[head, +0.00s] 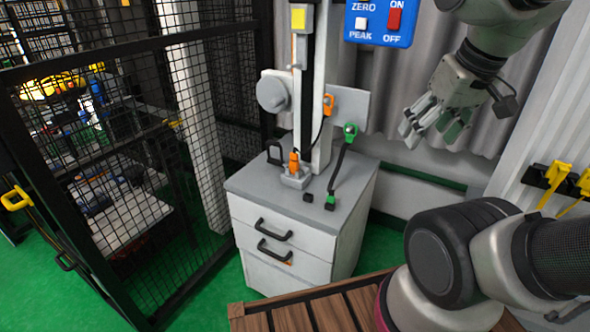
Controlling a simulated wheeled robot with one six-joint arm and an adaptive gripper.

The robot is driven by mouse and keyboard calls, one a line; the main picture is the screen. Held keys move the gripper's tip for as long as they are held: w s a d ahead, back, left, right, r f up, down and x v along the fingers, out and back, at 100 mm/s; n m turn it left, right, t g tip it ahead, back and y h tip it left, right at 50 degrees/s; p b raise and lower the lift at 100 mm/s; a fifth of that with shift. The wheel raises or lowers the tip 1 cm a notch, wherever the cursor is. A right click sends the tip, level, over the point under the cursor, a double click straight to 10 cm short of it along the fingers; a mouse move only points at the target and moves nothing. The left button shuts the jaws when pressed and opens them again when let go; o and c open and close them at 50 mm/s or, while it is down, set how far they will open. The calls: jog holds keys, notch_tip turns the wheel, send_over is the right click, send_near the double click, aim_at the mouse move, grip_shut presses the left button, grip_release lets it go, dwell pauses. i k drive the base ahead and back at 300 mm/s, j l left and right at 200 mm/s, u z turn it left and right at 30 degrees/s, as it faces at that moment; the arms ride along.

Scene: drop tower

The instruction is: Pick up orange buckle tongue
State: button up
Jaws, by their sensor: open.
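An orange piece (294,162) stands upright in a small grey block on top of the white drawer cabinet. A second orange piece (328,105) is on the tower above it, with a thin black cord beside it. I cannot tell which of the two is the buckle tongue; both are small in the picture. My gripper (416,132) is open and empty at the upper right, its fingers pointing down and left. It is in the air, apart from both orange pieces.
The cabinet (345,235) carries the tower (325,90) and a black strap with green ends (350,130). A black mesh fence (160,130) stands at left. A blue switch panel (380,22) is above. Yellow hooks (556,175) hang at right. Green floor is open beside the cabinet.

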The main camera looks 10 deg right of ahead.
aim_at(294, 157)
jog(key=i+j+u, duration=0.25)
jog(key=u, duration=0.15)
jog(key=i+j+u, duration=0.2)
jog(key=u, duration=0.15)
